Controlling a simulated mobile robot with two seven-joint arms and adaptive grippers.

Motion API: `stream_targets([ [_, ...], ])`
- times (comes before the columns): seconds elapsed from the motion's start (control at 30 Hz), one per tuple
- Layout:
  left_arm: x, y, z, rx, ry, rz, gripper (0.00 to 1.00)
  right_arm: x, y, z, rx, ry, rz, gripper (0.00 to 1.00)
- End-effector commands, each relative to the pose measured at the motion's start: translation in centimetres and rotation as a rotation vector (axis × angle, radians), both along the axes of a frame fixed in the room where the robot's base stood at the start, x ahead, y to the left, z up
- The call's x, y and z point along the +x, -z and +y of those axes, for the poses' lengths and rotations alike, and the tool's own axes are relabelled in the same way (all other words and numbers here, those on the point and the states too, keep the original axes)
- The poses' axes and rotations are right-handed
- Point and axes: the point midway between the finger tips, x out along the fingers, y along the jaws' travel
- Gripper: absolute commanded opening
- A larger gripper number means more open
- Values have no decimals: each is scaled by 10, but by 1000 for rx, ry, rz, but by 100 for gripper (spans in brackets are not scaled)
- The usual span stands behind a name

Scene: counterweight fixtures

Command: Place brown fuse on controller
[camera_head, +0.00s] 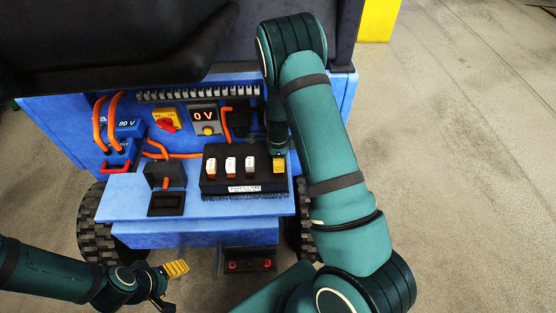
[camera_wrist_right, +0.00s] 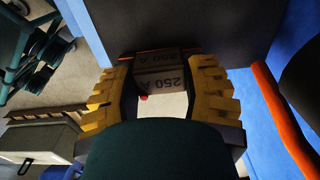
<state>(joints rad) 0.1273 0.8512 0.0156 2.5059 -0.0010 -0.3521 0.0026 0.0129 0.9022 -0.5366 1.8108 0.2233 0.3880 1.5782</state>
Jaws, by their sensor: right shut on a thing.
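My right gripper (camera_head: 279,166) reaches down at the right end of a black block (camera_head: 222,188), apparently the controller, on the blue cart. In the right wrist view, its yellow fingers (camera_wrist_right: 165,75) are shut on a pale and brownish fuse (camera_wrist_right: 165,85) marked "250 A". The dark block face lies close beyond the fuse; whether they touch is unclear. In the head view the gripper hides the held fuse. Several white-and-brown fuses, such as the leftmost one (camera_head: 211,167), stand upright in a row on the block. My left gripper (camera_head: 176,269) is low at the left, away from the block, its opening unclear.
A small dark box (camera_head: 165,176) stands left of the block. A dark overhang (camera_head: 120,45) covers the top.

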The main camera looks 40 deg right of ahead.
Motion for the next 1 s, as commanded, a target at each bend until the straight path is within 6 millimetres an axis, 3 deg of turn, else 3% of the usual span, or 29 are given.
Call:
stream_targets([
  [0.13,0,3,0,0,0,-1,69,0,4,0,0,0,0,23],
  [0.17,0,2,0,0,0,-1,69,0,4,0,0,0,0,57],
  [0.2,0,2,0,0,0,-1,69,0,3,0,0,0,0,71],
  [0.23,0,2,0,0,0,-1,69,0,3,0,0,0,0,76],
  [0.53,0,1,0,0,0,-1,69,0,2,0,0,0,0,76],
  [0.67,0,-2,0,0,0,1,69,0,-7,0,-1,0,-2,76],
  [1.0,-4,-21,0,-1,1,9,69,1,-74,0,-1,-1,-4,76],
])
